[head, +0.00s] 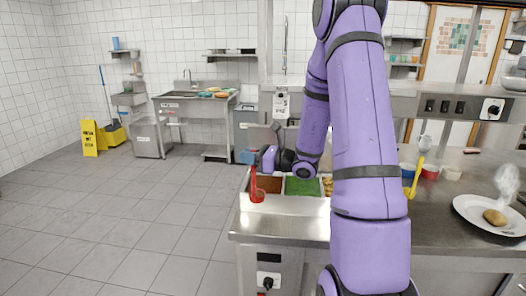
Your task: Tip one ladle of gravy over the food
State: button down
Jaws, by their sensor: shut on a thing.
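My gripper (262,158) is shut on the upright handle of a red ladle (258,196), at the left end of the steel counter. The ladle's bowl hangs low at the front edge of a pan of brown gravy (270,184). I cannot tell whether the bowl is inside the pan or in front of it, nor whether it holds gravy. A white plate (470,208) stands at the far right of the counter, with one brown, potato-like piece of food (494,217) on it and steam above. My arm hides the middle of the counter.
Pans of green food (302,186) and yellowish food (328,186) sit right of the gravy. A yellow utensil (414,178) stands beyond my arm, near blue (408,170) and red (430,171) bowls.

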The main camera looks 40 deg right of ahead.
jog(key=w+a+f+m+t+h, duration=0.1)
jog(key=w+a+f+h, duration=0.1)
jog(key=w+a+f, duration=0.2)
jog(key=w+a+f+m+t+h, duration=0.1)
jog(key=w+a+f, duration=0.3)
jog(key=w+a, duration=0.4)
jog(key=a+m+h, duration=0.1)
jog(key=a, duration=0.3)
jog(key=shift+w+a, duration=0.15)
jog(key=shift+a, duration=0.05)
